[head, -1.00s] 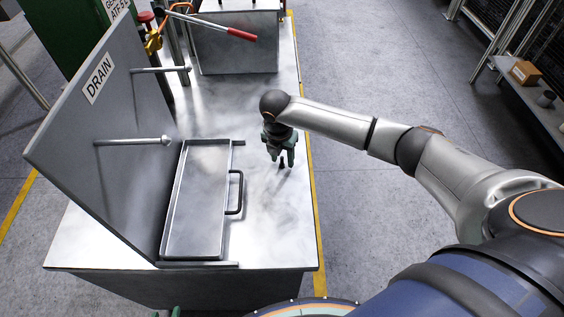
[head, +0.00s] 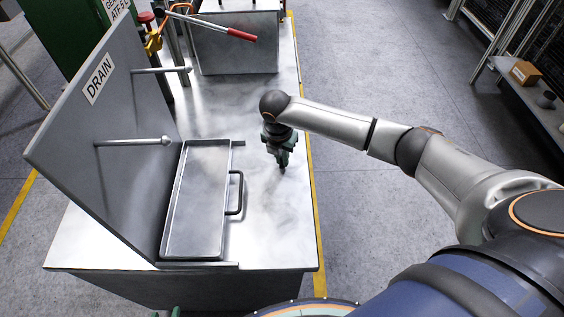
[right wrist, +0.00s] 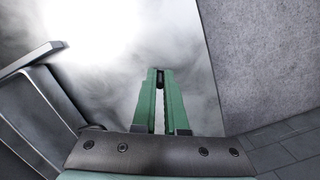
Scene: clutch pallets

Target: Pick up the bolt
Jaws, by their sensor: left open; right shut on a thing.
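The bolt is a small dark piece. In the head view it shows at my right gripper's fingertips (head: 282,163), mostly hidden by them. In the right wrist view the dark bolt (right wrist: 160,78) sits between the tips of the green fingers, which are shut on it. The right gripper points down at the metal table top, right of the tray; I cannot tell whether the bolt still touches the table. My left gripper (head: 168,313) shows only as green tips at the bottom edge of the head view, open and away from the bolt.
A shallow metal tray (head: 165,215) with a dark handle (head: 240,192) lies left of my right gripper. A metal box (head: 238,50) stands at the back.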

